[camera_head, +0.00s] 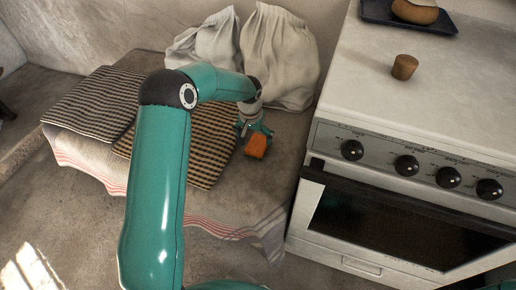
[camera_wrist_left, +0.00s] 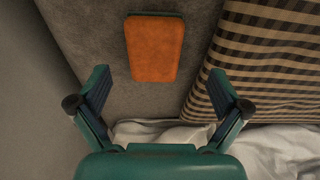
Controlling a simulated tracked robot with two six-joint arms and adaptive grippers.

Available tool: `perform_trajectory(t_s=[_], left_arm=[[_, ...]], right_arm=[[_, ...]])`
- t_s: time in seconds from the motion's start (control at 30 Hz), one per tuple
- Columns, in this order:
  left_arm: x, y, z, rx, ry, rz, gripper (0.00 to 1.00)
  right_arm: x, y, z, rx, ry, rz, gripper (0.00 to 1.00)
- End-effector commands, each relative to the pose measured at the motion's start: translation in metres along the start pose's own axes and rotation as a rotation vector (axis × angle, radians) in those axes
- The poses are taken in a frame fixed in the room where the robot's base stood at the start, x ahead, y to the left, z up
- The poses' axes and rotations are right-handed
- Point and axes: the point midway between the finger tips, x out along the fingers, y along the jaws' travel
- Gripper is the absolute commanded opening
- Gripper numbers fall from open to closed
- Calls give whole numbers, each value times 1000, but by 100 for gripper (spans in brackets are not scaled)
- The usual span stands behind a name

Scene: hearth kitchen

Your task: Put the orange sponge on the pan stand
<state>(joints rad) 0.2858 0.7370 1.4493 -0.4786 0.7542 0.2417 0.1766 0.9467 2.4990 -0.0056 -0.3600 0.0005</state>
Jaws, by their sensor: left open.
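The orange sponge (camera_head: 256,146) lies on the grey bench top, right of the checked cloths and left of the stove. In the left wrist view the sponge (camera_wrist_left: 155,48) lies flat beyond the fingertips, roughly midway between their lines. I cannot identify a pan stand for sure in either view. My right gripper is not in view.
A white stove (camera_head: 440,85) stands at right, bearing a cork-like brown piece (camera_head: 404,67) and a dark tray (camera_head: 440,22) with a round brown item (camera_head: 414,11). Checked cloths (camera_head: 95,105) lie left; pale cloth sacks (camera_head: 280,55) stand behind the gripper. Much of the stove top is clear.

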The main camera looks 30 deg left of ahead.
Motion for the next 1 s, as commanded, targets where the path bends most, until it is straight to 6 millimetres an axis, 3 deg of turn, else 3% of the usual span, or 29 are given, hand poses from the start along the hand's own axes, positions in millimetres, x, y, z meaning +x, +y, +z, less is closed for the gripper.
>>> perform_trajectory(t_s=[0.17,0.5,0.8,1.0], left_arm=[[10,1,-1,1,0,0,100],[53,8,-7,1,-1,-1,100],[56,8,-8,1,1,0,100],[56,8,-8,1,0,0,68]], right_arm=[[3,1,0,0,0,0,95],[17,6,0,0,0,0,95],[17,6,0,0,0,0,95],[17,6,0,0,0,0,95]])
